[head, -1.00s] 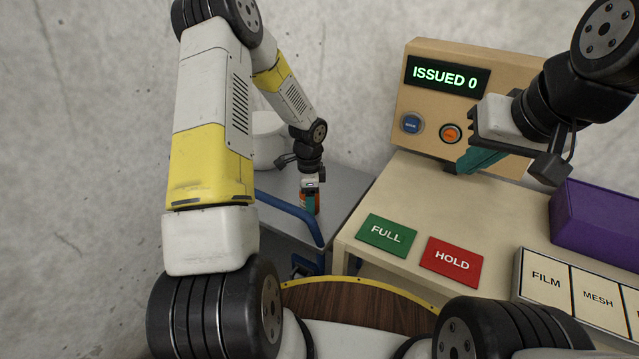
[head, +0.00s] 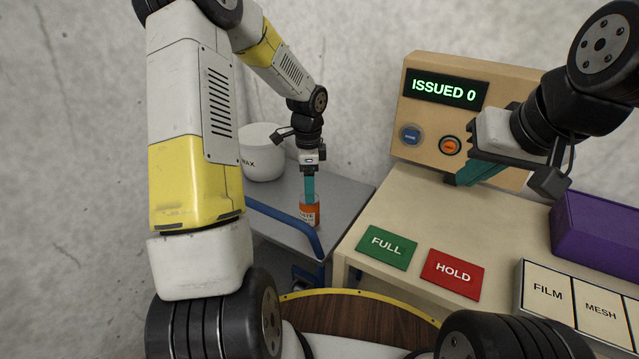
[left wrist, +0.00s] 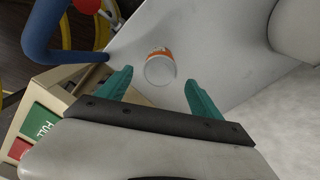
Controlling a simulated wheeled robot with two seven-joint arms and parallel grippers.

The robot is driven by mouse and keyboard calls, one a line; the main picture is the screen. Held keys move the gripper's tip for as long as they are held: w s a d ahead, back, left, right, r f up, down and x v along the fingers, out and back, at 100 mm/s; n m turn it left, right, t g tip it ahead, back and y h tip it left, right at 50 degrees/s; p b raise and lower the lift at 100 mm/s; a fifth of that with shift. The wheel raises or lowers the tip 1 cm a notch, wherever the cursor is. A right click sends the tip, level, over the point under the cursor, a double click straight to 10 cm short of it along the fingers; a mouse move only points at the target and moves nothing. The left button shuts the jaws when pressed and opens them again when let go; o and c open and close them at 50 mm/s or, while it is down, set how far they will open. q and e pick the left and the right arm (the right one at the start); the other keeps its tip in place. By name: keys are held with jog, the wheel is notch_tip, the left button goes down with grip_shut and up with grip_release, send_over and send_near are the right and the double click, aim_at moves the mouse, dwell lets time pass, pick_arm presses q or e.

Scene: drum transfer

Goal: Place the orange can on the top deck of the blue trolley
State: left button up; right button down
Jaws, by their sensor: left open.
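The orange can (head: 309,213) with a white label stands upright on the grey top deck (head: 345,191) of the blue-handled trolley. My left gripper (head: 310,191) is right above it, pointing down, its teal fingers open. In the left wrist view the can (left wrist: 160,68) shows beyond and between the two spread fingertips, with bare deck around it. My right gripper (head: 478,173) hangs above the bench in front of the console; its fingers overlap, so its opening is unclear.
A white tub (head: 261,153) stands at the back of the deck. The trolley's blue handle (head: 287,224) runs along the near side. The bench (head: 405,205) carries a green FULL plate (head: 386,247), a red HOLD plate (head: 452,274), a console (head: 418,108) and a purple box (head: 600,235).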

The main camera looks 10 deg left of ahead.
pick_arm(q)
jog(key=shift+r, duration=0.9)
jog(key=s+d+r+n+t+h, duration=0.2)
jog(key=s+r+n+t, duration=0.4)
jog(key=s+r+n, duration=0.8)
jog(key=s+r, duration=0.8)
jog(key=s, duration=0.2)
jog(key=shift+s+d+r+n, duration=0.15)
jog(key=shift+s+r+n, duration=0.05)
jog(key=shift+r+n, duration=0.15)
